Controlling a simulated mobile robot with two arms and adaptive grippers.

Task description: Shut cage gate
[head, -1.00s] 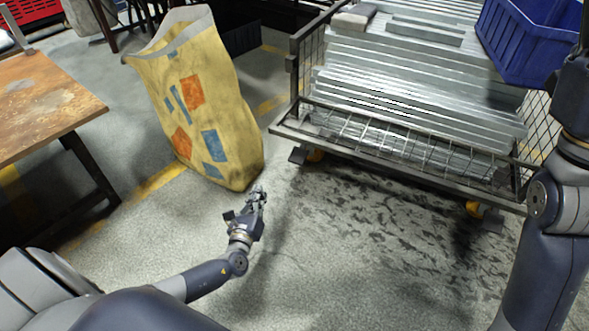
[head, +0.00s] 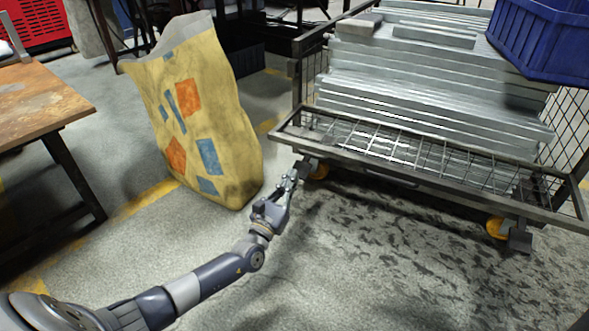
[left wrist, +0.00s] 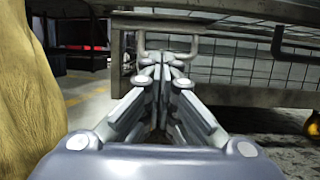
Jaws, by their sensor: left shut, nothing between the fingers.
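The cage trolley's front gate (head: 400,178), a dark metal frame with wire mesh, is folded down and sticks out in front of the stacked galvanized brackets (head: 420,95). Its front bar (left wrist: 225,24) crosses the top of the left wrist view, with a bent metal loop (left wrist: 194,45) hanging below it. My left gripper (head: 299,169) is shut and empty, low at the gate's left front corner. In the left wrist view its fingertips (left wrist: 163,60) overlap the loop; I cannot tell whether they touch it. My right gripper is out of view.
A yellow sack (head: 205,120) stands close on the left of my left gripper. A wooden table (head: 40,100) is at the far left. A blue crate (head: 545,40) sits on the cage at right. Orange casters (head: 497,229) support the trolley. The floor in front is clear.

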